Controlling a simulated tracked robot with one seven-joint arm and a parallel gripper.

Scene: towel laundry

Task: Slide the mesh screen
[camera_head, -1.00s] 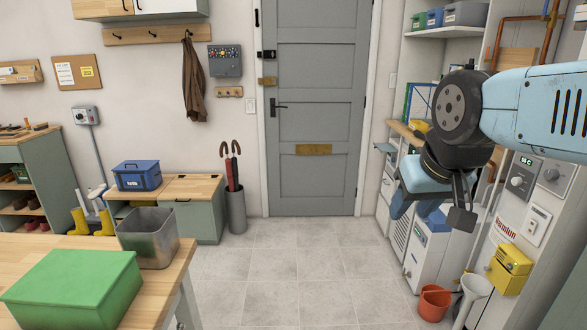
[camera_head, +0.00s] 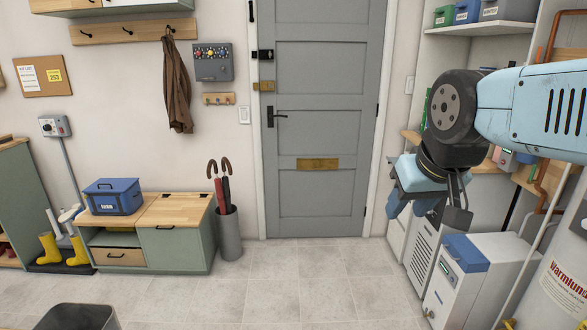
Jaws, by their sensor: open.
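My gripper (camera_head: 456,205) hangs at the right of the view, under the dark wrist joint of my blue arm. It is open and holds nothing that I can see. It is in front of the shelving and the white unit by the right wall, apart from them as far as I can tell. I cannot make out a mesh screen in this view. My arm hides part of the right-hand shelves and wall.
A grey door (camera_head: 322,130) stands at the back. Left of it are an umbrella stand (camera_head: 229,234) and a green bench cabinet (camera_head: 175,240) bearing a blue box (camera_head: 113,197). A white machine (camera_head: 470,280) stands at the right. The middle floor is clear.

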